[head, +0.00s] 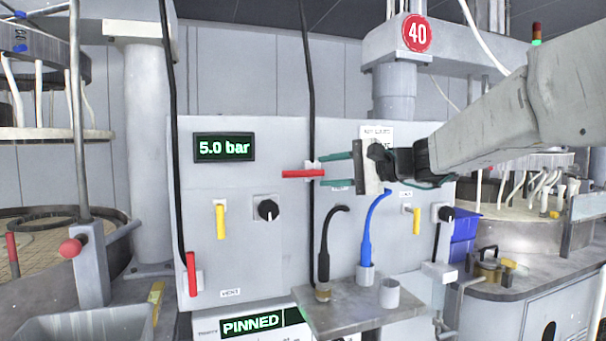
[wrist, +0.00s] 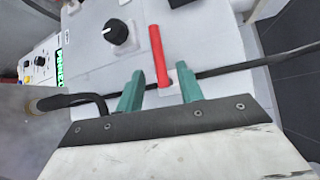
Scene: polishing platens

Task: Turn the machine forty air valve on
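A red valve handle (head: 299,173) lies horizontal, across a vertical black hose (head: 312,90), on the grey panel below the round red 40 sign (head: 416,33). My gripper (head: 322,171), with green fingers, reaches in from the right at the handle's valve end. In the wrist view the red handle (wrist: 157,50) runs between the lines of the fingertips of my gripper (wrist: 160,75), with gaps on both sides. The gripper is open and holds nothing. Whether the fingertips touch the panel I cannot tell. A second red handle (head: 192,274) hangs vertical on another hose at lower left.
A display (head: 224,148) reads 5.0 bar; a sign (head: 262,324) reads PINNED. Yellow levers (head: 220,222) and black knobs (head: 267,209) sit on the panel. A small shelf (head: 350,315) below juts out with a black hose (head: 325,245), a blue hose (head: 371,230) and a cup (head: 389,293).

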